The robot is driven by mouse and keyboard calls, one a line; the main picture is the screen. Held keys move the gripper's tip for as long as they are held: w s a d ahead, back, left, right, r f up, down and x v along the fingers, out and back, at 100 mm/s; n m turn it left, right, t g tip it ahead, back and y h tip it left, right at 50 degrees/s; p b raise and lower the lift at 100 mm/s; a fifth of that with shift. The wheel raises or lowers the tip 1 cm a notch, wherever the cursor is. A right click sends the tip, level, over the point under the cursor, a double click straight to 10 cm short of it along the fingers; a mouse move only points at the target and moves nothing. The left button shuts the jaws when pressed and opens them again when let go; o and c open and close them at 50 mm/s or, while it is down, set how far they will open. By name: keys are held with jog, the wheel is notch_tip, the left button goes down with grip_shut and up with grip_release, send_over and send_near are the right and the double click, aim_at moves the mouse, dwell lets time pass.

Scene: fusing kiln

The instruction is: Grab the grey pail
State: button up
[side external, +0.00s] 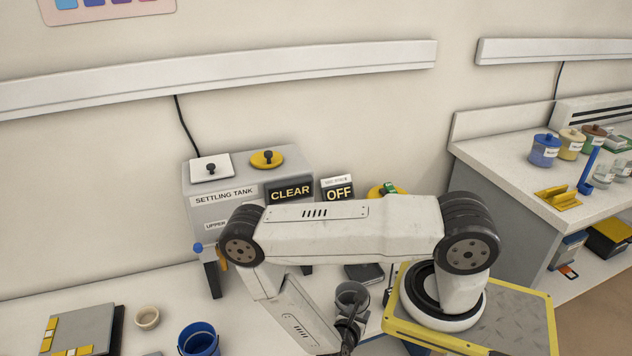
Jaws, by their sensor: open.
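The grey pail (352,292) stands on the white bench, beside my forearm and left of my arm's base. Its rim and upper wall show; its lower part is hidden behind dark parts of my wrist. My gripper (350,326) is at the near side of the pail in the picture, partly hidden by my forearm and small. It is open. I cannot tell whether its fingers touch the pail or are apart from it.
A blue pail (199,340) and a beige cup (147,317) stand at the lower left, near a grey plate (80,327) with yellow pieces. The settling tank box (225,197) stands behind my arm. A side counter (500,165) with jars is at the right.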

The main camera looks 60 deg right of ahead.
jog(key=shift+x, duration=0.75)
jog(key=shift+d, duration=0.15)
jog(key=shift+x, duration=2.5)
jog(key=shift+w+f, duration=0.1)
jog(key=shift+f, duration=0.05)
grip_shut()
jog(key=shift+f, duration=0.1)
